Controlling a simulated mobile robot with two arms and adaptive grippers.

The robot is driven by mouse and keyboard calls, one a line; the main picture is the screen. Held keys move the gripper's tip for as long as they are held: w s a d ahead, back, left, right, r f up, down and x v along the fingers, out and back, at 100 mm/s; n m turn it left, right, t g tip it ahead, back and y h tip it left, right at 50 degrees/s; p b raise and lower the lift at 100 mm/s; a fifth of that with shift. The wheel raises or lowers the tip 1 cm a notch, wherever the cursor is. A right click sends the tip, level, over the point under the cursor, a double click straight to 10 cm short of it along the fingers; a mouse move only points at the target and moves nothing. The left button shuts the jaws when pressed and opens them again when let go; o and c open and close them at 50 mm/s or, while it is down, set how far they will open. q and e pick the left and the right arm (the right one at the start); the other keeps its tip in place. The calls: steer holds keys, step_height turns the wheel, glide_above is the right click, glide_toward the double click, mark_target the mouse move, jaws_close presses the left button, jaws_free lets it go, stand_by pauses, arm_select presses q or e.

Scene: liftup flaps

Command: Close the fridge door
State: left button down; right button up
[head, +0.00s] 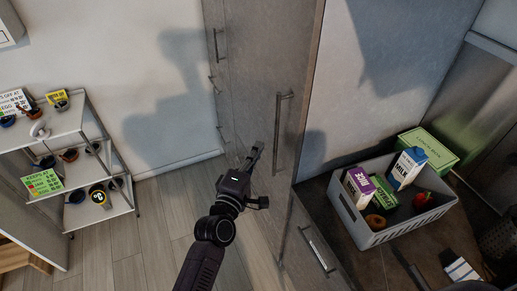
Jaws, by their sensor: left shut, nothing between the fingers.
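A tall grey panel front (255,70) with a long vertical bar handle (283,130) stands at the centre of the head view. It seems to be the fridge door, and no open interior shows. I cannot tell from this angle whether it is fully closed. My left gripper (256,153) is shut and empty, in front of the panel, to the left of and a little below the handle. I cannot tell whether its fingertips touch the panel. My right gripper is not in view.
A counter with a grey crate (371,238) of cartons and food stands at the right, with a green box (428,150) behind it. A drawer handle (316,249) is below. A shelf rack (103,156) stands at the left. Wooden floor (165,230) lies clear between.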

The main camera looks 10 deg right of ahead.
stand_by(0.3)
arm_select(q)
steer(key=v, duration=1.2)
